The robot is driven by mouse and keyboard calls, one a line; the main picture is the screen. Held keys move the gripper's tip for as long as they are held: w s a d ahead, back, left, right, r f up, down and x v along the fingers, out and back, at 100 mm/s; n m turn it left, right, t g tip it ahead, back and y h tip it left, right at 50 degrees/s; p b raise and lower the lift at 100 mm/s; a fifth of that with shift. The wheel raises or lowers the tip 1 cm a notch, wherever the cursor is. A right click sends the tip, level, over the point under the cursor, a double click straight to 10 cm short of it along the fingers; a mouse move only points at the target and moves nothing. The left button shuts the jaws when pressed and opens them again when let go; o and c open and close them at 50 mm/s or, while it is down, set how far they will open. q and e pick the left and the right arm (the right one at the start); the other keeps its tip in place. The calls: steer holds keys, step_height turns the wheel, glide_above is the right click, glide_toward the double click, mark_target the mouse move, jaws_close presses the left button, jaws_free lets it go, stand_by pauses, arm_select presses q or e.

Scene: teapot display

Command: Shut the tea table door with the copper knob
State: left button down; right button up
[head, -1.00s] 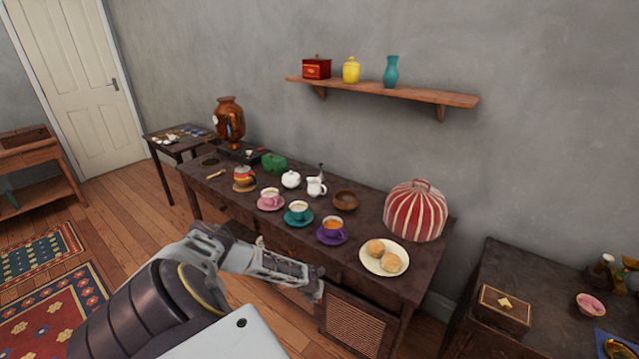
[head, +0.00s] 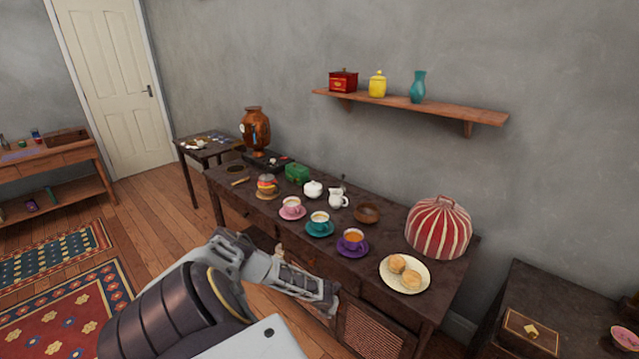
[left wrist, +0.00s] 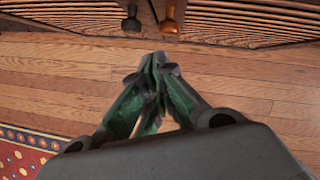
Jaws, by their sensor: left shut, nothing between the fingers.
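The dark tea table (head: 385,213) stands along the wall, with a woven door panel (head: 372,332) at its front low right. In the left wrist view two woven panels run along the top: a dark knob (left wrist: 131,21) is on the left one and a copper knob (left wrist: 170,20) on the right one. How far either door stands open I cannot tell. My left gripper (head: 333,302) is in front of the table's front side, below the top. In the left wrist view its fingertips (left wrist: 157,62) are shut and empty, below the knobs and apart from them.
Cups on saucers, a plate of buns (head: 404,288) and a red striped cosy (head: 438,230) stand on the table top above my arm. A side cabinet (head: 530,280) is at the right. Wooden floor and a red rug (head: 60,325) lie at the left.

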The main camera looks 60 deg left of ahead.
arm_select(q)
steer(key=s+a+p+v, duration=0.1)
steer(key=s+p+v, duration=0.1)
steer(key=v, duration=0.8)
steer(key=shift+s, duration=0.15)
arm_select(e)
steer(key=a+r, duration=0.1)
steer(key=s+a, duration=0.1)
steer(key=a+r, duration=0.1)
steer(key=shift+s+a+r, duration=0.3)
steer(key=shift+s, duration=0.1)
arm_select(q)
steer(key=shift+d, duration=0.1)
arm_select(e)
steer(key=shift+s, duration=0.35)
